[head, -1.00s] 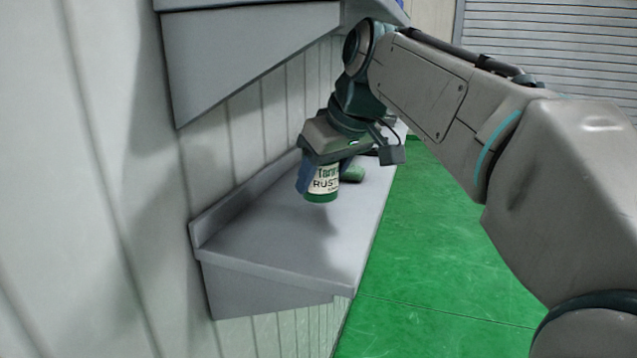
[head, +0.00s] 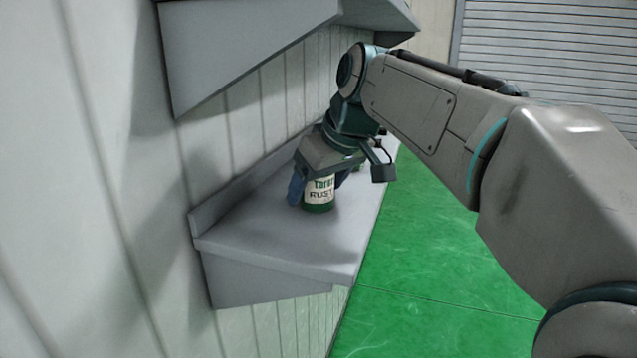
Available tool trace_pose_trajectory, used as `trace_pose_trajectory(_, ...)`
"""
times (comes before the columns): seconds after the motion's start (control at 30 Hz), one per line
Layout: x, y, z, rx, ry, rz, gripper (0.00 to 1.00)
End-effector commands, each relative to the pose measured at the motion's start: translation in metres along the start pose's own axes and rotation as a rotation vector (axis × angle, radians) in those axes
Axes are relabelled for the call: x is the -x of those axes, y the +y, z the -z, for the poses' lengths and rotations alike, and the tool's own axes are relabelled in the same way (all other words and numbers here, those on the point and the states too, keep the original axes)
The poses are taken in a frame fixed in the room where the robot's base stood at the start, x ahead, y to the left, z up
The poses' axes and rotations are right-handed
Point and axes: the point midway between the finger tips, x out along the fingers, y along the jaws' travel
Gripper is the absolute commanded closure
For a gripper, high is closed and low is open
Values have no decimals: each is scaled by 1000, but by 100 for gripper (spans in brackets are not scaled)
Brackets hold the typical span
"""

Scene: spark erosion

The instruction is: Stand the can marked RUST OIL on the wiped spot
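The RUST OIL can (head: 319,194) is green with a cream label, and part of the word RUST shows. It stands upright at or just above the grey shelf (head: 290,240); I cannot tell for sure whether its base touches. My gripper (head: 320,187) points down over the can, with a blue finger on its left side and a dark finger on its right, shut on it. The can's top is hidden by the gripper. I cannot make out a wiped spot on the shelf.
An upper grey shelf (head: 245,50) hangs above at the left. The near part of the lower shelf is bare. Green floor (head: 430,250) lies to the right.

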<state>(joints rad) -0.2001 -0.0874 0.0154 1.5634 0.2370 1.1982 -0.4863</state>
Motion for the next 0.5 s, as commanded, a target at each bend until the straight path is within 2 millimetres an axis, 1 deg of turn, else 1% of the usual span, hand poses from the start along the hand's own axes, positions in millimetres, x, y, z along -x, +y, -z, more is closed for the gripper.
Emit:
trace_pose_trajectory(0.2,0,0,0,0,0,0,26)
trace_pose_trajectory(0.33,6,0,2,0,1,-1,26)
trace_pose_trajectory(0.43,20,1,2,0,3,-2,26)
trace_pose_trajectory(0.5,35,1,2,0,5,-3,26)
